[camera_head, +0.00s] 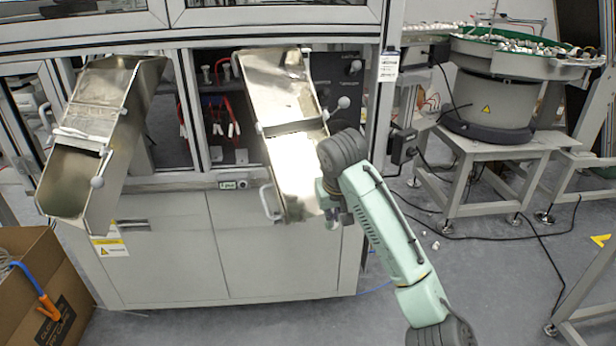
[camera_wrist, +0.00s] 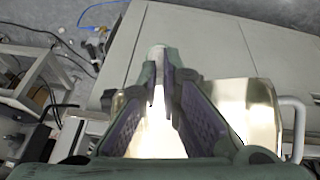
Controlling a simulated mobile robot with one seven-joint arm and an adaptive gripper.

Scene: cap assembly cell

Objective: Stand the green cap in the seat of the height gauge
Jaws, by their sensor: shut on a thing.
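My gripper (camera_head: 333,216) is in front of the lower end of the right metal chute (camera_head: 300,165), at that chute's right edge. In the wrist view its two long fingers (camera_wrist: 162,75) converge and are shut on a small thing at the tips. A pale, washed-out patch (camera_wrist: 157,52) shows there; glare hides its outline, and I cannot make out a green colour. I take the held thing to be the green cap. The height gauge and its seat cannot be made out in either view.
A second metal chute (camera_head: 100,110) hangs on the left of the machine cabinet (camera_head: 270,250). A cardboard box (camera_head: 40,290) stands at the lower left. A bowl feeder (camera_head: 495,90) stands on a frame at the right. Small pale pieces (camera_head: 435,245) lie on the open floor.

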